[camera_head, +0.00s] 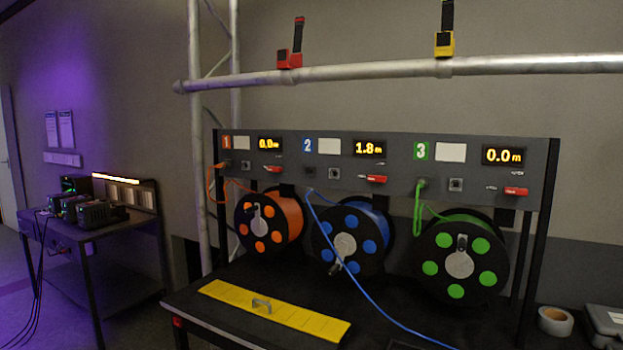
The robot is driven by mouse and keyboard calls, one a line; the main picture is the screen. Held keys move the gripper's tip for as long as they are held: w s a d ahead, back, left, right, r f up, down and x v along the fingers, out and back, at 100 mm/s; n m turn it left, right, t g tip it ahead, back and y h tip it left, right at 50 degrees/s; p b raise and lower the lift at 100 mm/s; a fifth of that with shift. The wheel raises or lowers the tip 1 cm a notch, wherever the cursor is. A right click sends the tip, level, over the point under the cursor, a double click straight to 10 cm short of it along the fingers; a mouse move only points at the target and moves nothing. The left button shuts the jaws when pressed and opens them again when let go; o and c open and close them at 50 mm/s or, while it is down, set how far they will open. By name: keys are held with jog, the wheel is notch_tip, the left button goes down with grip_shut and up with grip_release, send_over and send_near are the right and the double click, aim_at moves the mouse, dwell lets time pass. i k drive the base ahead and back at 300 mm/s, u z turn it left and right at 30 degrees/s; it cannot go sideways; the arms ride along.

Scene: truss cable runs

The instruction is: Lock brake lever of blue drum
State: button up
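The blue drum (369,247) is the middle of three cable drums on the rack, with a black flange and a crank on its pale hub. A blue cable (394,322) runs from the panel above it, across its front, and down to the right over the bench. Above the drum, panel section 2 carries a display (369,149) reading 1.8 m. A small red lever (376,179) sits below that display, lying roughly level; its exact setting is too small to tell. My gripper is not in view.
The orange drum (289,215) stands left and the green drum (483,246) right, both displays reading 0.0 m, each with a similar red lever. A yellow plate (230,293) with a handle lies on the bench front. A silver truss bar (380,72) crosses above the panel.

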aim_at(376, 178)
jog(key=u, duration=0.2)
jog(key=i, duration=0.65)
jog(key=z, duration=0.7)
jog(key=i, duration=0.7)
jog(key=z, duration=0.7)
